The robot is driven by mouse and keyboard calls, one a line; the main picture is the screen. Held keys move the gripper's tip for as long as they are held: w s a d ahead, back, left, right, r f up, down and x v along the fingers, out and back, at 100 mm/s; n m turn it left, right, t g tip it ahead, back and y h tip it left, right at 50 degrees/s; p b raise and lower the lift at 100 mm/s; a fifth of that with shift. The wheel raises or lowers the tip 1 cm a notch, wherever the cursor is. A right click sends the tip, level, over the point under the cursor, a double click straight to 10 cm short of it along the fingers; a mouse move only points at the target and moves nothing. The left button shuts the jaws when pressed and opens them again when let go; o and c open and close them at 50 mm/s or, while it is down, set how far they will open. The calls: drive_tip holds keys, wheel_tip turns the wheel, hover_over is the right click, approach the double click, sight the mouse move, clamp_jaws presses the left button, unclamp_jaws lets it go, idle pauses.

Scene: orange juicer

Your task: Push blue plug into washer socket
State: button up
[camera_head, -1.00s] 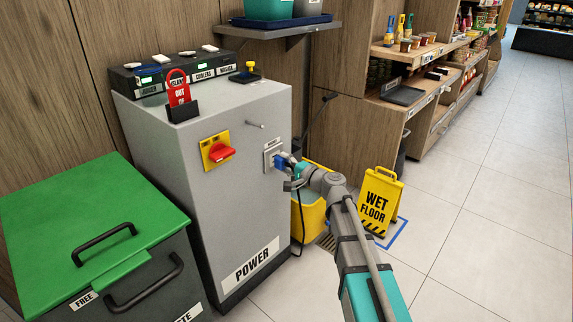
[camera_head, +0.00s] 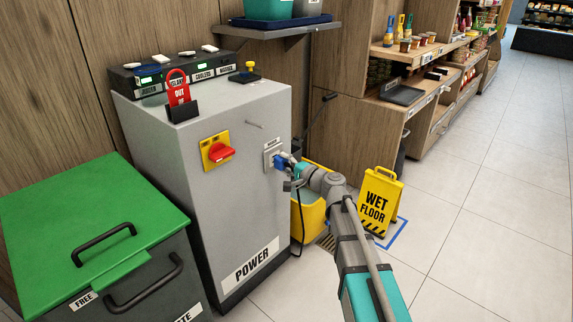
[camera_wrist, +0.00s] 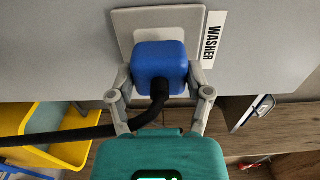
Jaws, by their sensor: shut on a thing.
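The blue plug (camera_wrist: 158,64) is between the fingers of my gripper (camera_wrist: 159,80), which is shut on it. The plug sits against the pale socket plate (camera_wrist: 128,28) beside the WASHER label (camera_wrist: 213,40). Its front face is hidden, so I cannot tell how deep it sits. A black cable (camera_wrist: 70,135) runs from the plug to the left. In the head view the plug (camera_head: 281,162) and my gripper (camera_head: 287,166) are at the socket plate (camera_head: 270,150) on the grey power cabinet (camera_head: 225,200).
A red rotary switch (camera_head: 221,152) is left of the socket on the cabinet. A yellow bucket (camera_head: 312,215) stands right of the cabinet, and a WET FLOOR sign (camera_head: 380,200) stands farther right. A green-lidded bin (camera_head: 70,225) is at left. Open floor lies at right.

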drive_tip(key=shift+w+a, duration=0.4)
drive_tip(key=shift+a, duration=0.05)
idle(0.7)
drive_tip(key=o, duration=1.1)
drive_tip(key=shift+s+d, duration=0.1)
drive_tip(key=v, duration=1.1)
drive_tip(key=shift+s+d, duration=0.25)
drive_tip(key=shift+d, duration=0.05)
